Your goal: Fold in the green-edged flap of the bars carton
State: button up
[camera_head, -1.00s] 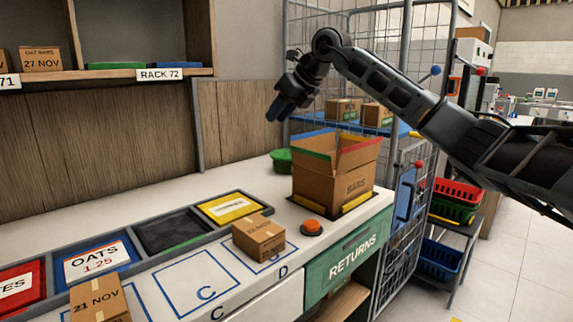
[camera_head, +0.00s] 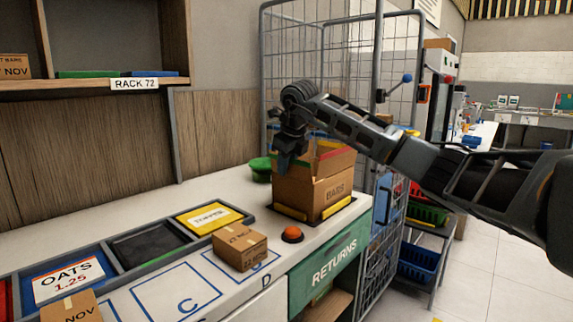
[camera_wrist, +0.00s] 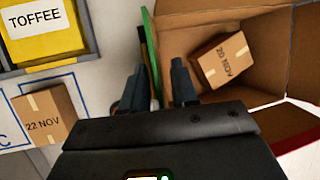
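The bars carton (camera_head: 297,196) stands open on the counter with flaps raised. In the wrist view its inside (camera_wrist: 260,22) shows on the right. Its green-edged flap (camera_wrist: 149,45) stands up, seen nearly edge-on, at the carton's left side. My gripper (camera_head: 284,166) is at the carton's left rim in the head view and hides most of that flap there. In the wrist view my gripper (camera_wrist: 159,84) is open, with one finger on each side of the green edge. A gap shows between the flap and the right finger.
A small box (camera_wrist: 223,60) marked 20 NOV lies inside the carton. A red-edged flap (camera_wrist: 297,140) spreads at lower right. A wire cage (camera_head: 330,60) stands behind.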

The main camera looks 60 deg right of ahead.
jog(key=shift+f, duration=0.15)
jog(key=shift+c, duration=0.3)
grip_shut()
